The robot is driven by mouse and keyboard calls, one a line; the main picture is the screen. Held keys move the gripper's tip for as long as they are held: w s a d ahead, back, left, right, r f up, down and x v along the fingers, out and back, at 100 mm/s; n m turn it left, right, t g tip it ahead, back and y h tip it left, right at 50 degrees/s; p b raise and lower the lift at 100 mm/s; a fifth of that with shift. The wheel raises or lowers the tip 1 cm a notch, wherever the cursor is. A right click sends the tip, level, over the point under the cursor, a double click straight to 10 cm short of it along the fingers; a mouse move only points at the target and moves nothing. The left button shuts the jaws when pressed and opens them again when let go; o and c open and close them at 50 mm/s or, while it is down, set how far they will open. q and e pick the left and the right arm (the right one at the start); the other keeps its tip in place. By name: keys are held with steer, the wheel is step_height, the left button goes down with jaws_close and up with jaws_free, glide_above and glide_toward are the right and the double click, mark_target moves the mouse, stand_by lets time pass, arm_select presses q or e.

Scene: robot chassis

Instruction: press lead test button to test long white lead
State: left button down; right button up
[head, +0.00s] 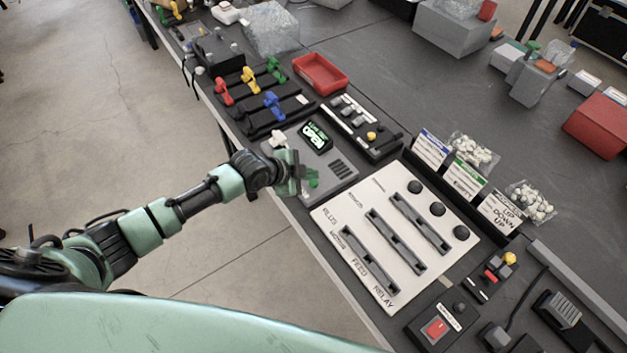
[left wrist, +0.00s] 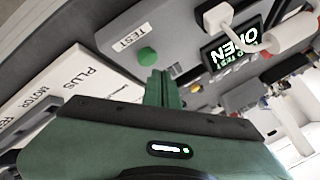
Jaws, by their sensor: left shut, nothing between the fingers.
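The lead tester is a grey box (head: 343,170) with a small dark display (head: 317,136) lit in green. In the left wrist view the display (left wrist: 232,42) reads "OPEN". The round green test button (left wrist: 147,55) sits beside a "TEST" label; it also shows in the head view (head: 313,183). White lead ends (left wrist: 218,16) are at the tester, one crossing near the display; the rest of the lead is hard to trace. My left gripper (head: 298,176) is shut and empty above the tester, its fingertips (left wrist: 160,75) close to the button. I cannot tell if they touch it.
A pale panel (head: 383,215) marked PLUS, MOTOR, FEED and RELAY lies to the right of the tester. A rack with coloured clips (head: 258,105), a red tray (head: 320,73) and a black switch box (head: 362,128) stand behind it. The bench edge is near.

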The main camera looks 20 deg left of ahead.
mark_target(311, 184)
arm_select(q)
steer(key=shift+r+p, duration=2.2)
steer(key=shift+r, duration=0.4)
steer(key=shift+f, duration=0.1)
